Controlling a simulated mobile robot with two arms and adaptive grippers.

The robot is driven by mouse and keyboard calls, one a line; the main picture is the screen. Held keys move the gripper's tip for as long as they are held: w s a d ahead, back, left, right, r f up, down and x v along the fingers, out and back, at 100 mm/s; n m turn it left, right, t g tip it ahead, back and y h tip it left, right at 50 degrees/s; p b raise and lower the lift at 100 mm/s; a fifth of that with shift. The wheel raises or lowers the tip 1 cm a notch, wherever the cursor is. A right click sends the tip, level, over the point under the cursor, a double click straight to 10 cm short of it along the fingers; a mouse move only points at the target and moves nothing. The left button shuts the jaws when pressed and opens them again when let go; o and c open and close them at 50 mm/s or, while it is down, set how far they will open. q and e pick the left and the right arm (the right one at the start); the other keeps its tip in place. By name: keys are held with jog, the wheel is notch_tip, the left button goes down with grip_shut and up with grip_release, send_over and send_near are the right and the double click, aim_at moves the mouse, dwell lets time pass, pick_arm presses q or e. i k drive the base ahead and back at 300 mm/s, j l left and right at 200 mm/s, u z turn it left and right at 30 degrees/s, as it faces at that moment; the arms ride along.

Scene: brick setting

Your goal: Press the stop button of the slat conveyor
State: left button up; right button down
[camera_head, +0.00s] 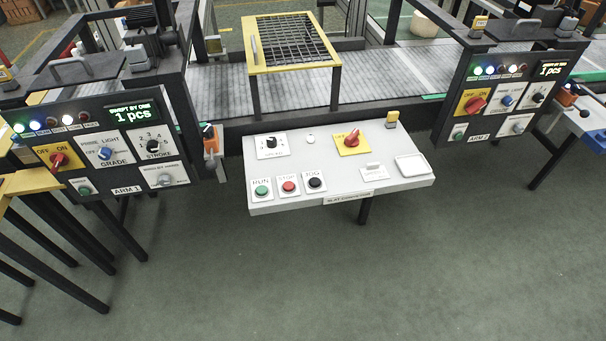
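The slat conveyor's white control panel (335,200) stands at the centre on a dark post, with a label on its front edge. The red stop button (289,187) sits near the panel's front left, marked STOP. A green run button (261,190) is to its left and a black jog button (315,183) to its right. The slat conveyor (390,85) runs behind the panel. Neither of my grippers shows in the head view.
The ARM 1 panel (125,190) stands at the left and the ARM 2 panel (462,137) at the right. A yellow-framed mesh guard (252,60) stands over the conveyor. Yellow-topped tables are at the far left. The green floor (330,280) in front is clear.

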aim_at(288, 186)
jog(key=i+j+z, duration=0.1)
jog(key=j, duration=0.4)
jog(key=i+j, duration=0.1)
jog(key=j, duration=0.45)
jog(key=i+j+z, duration=0.15)
jog(key=j, duration=0.35)
